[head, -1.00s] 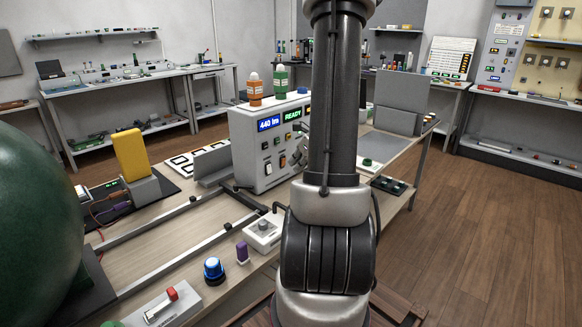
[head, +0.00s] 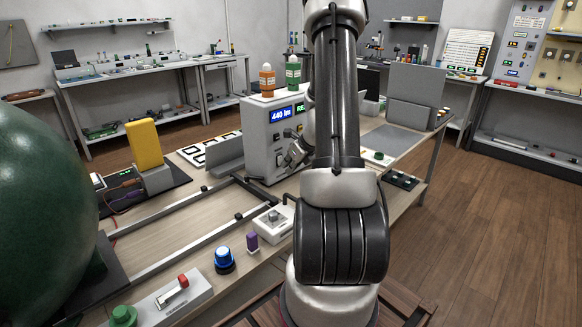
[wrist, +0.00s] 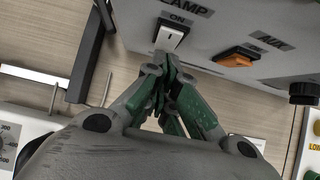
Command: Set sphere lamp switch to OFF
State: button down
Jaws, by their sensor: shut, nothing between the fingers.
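The grey lamp control box (head: 262,143) stands on the bench with a lit blue "440 lms" display. In the wrist view its panel carries a white rocker switch (wrist: 171,37) beneath the word "LAMP", with "ON" printed just above the switch. My gripper (wrist: 168,66) is shut and empty, its green-sided fingers together at the near end of the white switch. I cannot tell whether the tips touch it. In the head view my gripper (head: 290,156) is at the front of the box, and the switch is hard to make out there. The big green sphere (head: 45,165) fills the left edge.
An orange rocker switch (wrist: 237,56) labelled "AUX" sits right of the white one. Orange and green bottles (head: 267,80) stand on the box. A yellow block (head: 145,145), a blue button (head: 224,260) and a red-handled lever (head: 182,282) are on the bench.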

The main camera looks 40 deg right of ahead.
jog(key=shift+x, duration=0.9)
jog(key=shift+r, duration=0.1)
